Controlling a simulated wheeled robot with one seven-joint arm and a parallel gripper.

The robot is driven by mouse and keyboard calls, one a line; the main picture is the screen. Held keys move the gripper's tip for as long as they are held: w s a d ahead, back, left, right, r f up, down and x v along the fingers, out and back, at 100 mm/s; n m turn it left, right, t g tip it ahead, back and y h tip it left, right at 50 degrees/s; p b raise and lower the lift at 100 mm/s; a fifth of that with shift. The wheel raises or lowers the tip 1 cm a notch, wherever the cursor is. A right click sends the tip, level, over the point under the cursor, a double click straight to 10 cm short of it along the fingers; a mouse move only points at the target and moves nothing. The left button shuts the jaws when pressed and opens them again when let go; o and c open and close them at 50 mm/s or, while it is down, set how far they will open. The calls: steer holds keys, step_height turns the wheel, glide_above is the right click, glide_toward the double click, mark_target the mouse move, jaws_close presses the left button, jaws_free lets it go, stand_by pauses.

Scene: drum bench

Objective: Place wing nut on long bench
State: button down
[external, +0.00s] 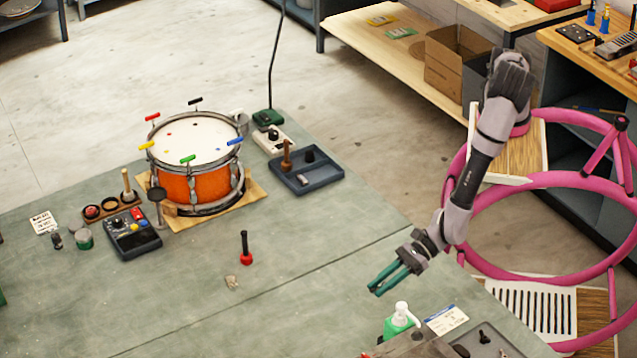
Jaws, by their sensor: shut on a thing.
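My gripper (374,291) has teal fingers. A long wooden bench (425,75) stands at the back right. I cannot tell which surface is the long bench.
An orange drum (192,185) stands on a board at the left. A dark tray (306,173), a black control box (133,235) and a red-and-black tool (246,249) are nearby. A green soap bottle (399,321) and a small-parts tray (490,343) are at the front right. The middle is clear.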

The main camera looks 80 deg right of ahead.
mark_target(379, 311)
steer(key=shift+f, duration=3.5)
steer(key=shift+f, duration=0.15)
steer(key=c, duration=0.7)
jaws_free()
